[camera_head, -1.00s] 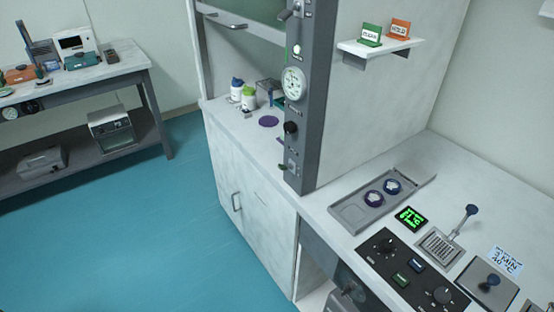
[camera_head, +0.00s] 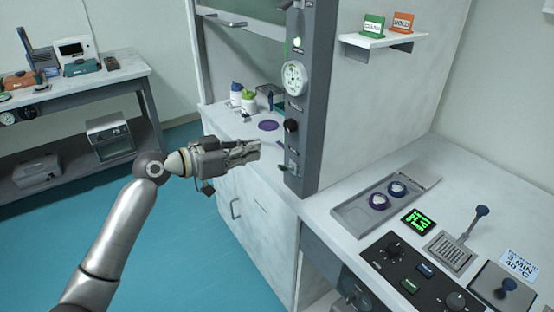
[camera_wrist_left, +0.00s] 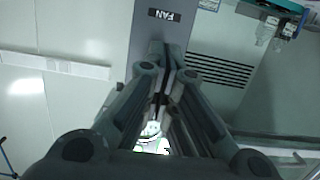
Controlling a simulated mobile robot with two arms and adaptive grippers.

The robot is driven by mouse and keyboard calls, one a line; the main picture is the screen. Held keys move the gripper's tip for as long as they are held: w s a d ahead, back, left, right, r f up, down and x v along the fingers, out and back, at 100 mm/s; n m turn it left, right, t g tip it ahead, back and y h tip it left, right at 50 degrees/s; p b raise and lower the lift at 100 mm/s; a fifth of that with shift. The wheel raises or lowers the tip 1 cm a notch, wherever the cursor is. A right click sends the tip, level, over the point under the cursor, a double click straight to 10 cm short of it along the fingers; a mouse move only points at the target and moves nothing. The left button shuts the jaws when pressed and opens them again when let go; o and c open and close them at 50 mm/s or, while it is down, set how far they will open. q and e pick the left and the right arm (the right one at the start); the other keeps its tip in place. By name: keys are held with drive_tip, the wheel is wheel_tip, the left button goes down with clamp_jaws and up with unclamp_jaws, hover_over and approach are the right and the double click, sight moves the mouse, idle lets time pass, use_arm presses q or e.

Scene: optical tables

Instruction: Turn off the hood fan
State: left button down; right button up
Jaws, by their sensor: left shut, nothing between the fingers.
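The hood's grey control post (camera_head: 316,110) stands in the middle of the head view. It carries a lit green lamp (camera_head: 298,43), a round white gauge (camera_head: 294,77), a black knob (camera_head: 291,125) and a small lever switch (camera_head: 288,170) low down. My left gripper (camera_head: 257,150) is shut and empty, just left of the post, at a height between knob and lever. In the left wrist view its closed fingers (camera_wrist_left: 166,60) point at the post, below a FAN label (camera_wrist_left: 164,15). The fingers hide what lies behind them, and contact cannot be told. My right gripper is out of view.
Bottles (camera_head: 247,100) and a purple disc (camera_head: 268,125) are inside the hood, behind the gripper. The right counter holds a grey tray (camera_head: 350,215) and a black control panel (camera_head: 385,265). A shelf (camera_head: 385,41) with two signs is above. Blue floor is free at left.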

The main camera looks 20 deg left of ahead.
sight(294, 141)
use_arm(q)
drive_tip(key=shift+w, duration=0.1)
drive_tip(key=p+x, duration=0.3)
drive_tip(key=x, duration=0.7)
drive_tip(key=shift+w+d+r, duration=0.1)
drive_tip(key=f, duration=0.1)
drive_tip(key=s+a+f+p, duration=0.1)
drive_tip(key=shift+s+f, duration=0.1)
drive_tip(key=shift+f, duration=0.25)
drive_tip(key=shift+s+a+f, duration=0.35)
drive_tip(key=shift+f, duration=0.2)
